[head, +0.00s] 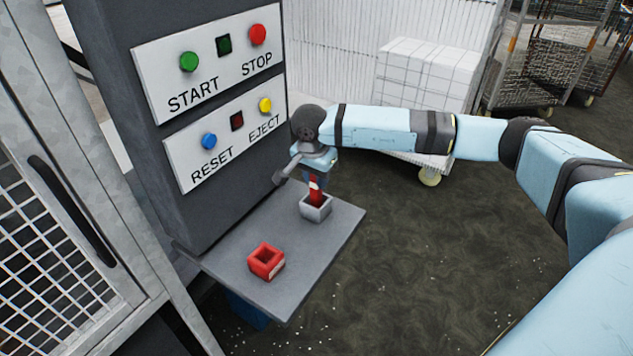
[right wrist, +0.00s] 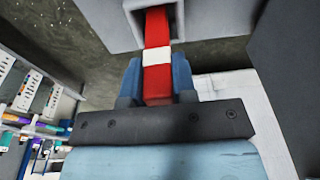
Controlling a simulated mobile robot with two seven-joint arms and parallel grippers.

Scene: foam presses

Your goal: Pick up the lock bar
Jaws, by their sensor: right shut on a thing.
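The lock bar (head: 314,190) is red with a white band and stands upright in a grey square holder (head: 316,211) on the shelf. It also shows in the right wrist view (right wrist: 157,75), with its far end inside the holder's opening. My right gripper (right wrist: 155,82) is shut on the lock bar, its blue fingers on either side of the end outside the holder. In the head view the right gripper (head: 316,168) is above the holder and partly hidden by its own wrist. My left gripper is not in view.
A red open square block (head: 266,262) sits on the grey shelf (head: 235,270), left of the holder. Above is a panel with START, STOP, RESET and EJECT buttons (head: 223,140). A mesh cage door (head: 60,230) stands at left. A cart with white boxes (head: 425,75) is behind.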

